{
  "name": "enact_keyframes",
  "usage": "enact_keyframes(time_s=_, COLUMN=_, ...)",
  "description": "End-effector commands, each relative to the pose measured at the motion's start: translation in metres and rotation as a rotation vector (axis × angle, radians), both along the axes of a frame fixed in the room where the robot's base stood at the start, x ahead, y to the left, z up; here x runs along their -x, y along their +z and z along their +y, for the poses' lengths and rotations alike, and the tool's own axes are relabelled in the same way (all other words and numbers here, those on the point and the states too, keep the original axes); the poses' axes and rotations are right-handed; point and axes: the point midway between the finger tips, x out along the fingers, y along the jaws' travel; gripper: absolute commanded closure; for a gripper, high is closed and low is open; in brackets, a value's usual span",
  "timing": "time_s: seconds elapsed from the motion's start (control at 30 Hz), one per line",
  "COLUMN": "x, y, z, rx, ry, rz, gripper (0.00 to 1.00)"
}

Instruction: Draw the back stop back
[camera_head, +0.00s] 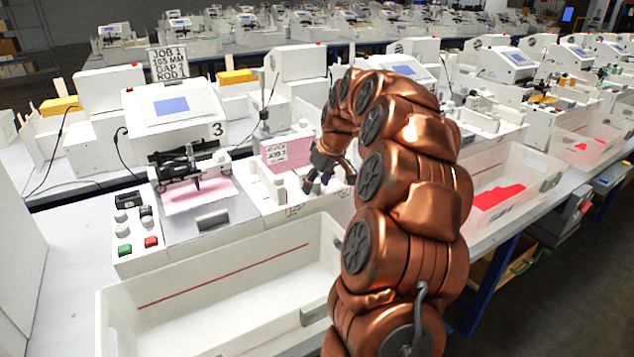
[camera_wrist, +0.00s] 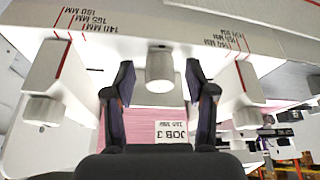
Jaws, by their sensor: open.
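My gripper (camera_wrist: 160,78) is open, its two dark fingers apart. In the wrist view a short white round knob (camera_wrist: 160,66) shows between the fingertips, with a gap on each side; I cannot tell its depth, or for certain whether it is the back stop's. Beyond it is a pink paper stack (camera_wrist: 145,115) with an upside-down JOB 3 label (camera_wrist: 174,132). White guide blocks with knobs stand left (camera_wrist: 52,75) and right (camera_wrist: 243,90) of it. In the head view my gripper (camera_head: 322,185) is over the tray's right side, next to the pink stack (camera_head: 290,143), and hides part of the tray.
Scales with red lines (camera_wrist: 78,22) mark 140, 165 and 180 MM. A sign (camera_head: 168,60) reads JOB 1, 165 MM, GAP 2, ROD 1. Plotter 3 (camera_head: 175,105) stands left, its pen carriage (camera_head: 190,170) in front. An empty white bin (camera_head: 225,275) lies nearest.

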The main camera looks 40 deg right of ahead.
Motion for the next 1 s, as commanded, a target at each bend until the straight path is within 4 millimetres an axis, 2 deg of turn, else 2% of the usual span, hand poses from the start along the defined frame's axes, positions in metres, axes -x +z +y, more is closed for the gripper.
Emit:
enact_keyframes(time_s=0.13, x=0.002, y=0.004, z=0.0, rx=0.0, ry=0.0, rz=0.0, gripper=0.44)
enact_keyframes(time_s=0.27, x=0.007, y=0.017, z=0.0, rx=0.0, ry=0.0, rz=-0.001, gripper=0.44)
enact_keyframes(time_s=0.7, x=0.037, y=0.092, z=-0.002, rx=0.003, ry=-0.001, rz=-0.005, gripper=0.44)
enact_keyframes(time_s=1.0, x=0.046, y=0.11, z=-0.002, rx=0.001, ry=0.0, rz=-0.001, gripper=0.44)
